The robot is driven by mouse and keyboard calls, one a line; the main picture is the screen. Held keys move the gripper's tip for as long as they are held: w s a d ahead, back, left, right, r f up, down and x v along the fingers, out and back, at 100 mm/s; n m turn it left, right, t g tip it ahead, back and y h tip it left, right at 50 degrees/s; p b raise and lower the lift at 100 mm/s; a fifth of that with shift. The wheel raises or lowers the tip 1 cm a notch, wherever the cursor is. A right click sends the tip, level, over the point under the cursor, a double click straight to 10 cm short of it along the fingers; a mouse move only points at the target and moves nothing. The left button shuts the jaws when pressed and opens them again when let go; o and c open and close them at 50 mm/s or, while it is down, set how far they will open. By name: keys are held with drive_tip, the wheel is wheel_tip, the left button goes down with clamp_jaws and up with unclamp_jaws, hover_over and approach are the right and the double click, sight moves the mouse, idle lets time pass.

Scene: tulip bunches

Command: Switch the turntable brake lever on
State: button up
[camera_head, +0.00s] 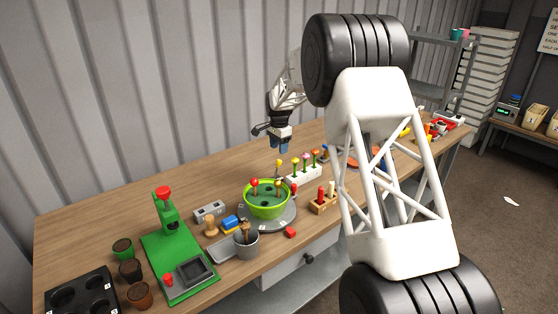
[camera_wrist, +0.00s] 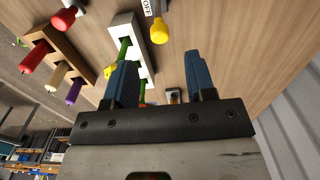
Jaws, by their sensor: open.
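The grey turntable (camera_head: 285,222) carries a green bowl (camera_head: 267,210) in the head view. A yellow-knobbed lever (camera_head: 278,163) stands behind the bowl. In the wrist view its yellow knob (camera_wrist: 158,31) is near the top edge, next to a label reading OFF. A red knob (camera_head: 294,187) is at the turntable's right edge and also shows in the wrist view (camera_wrist: 64,19). I cannot tell for certain which knob belongs to the brake. My gripper (camera_head: 280,147) is open and empty above the table, behind the bowl, its blue fingers (camera_wrist: 158,75) apart and touching nothing.
A white rack (camera_head: 304,175) of tulips and a wooden block (camera_head: 323,206) with coloured handles stand right of the turntable. The table's back left is clear.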

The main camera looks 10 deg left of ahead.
sight(279, 160)
drive_tip(key=shift+f, duration=3.15)
clamp_jaws()
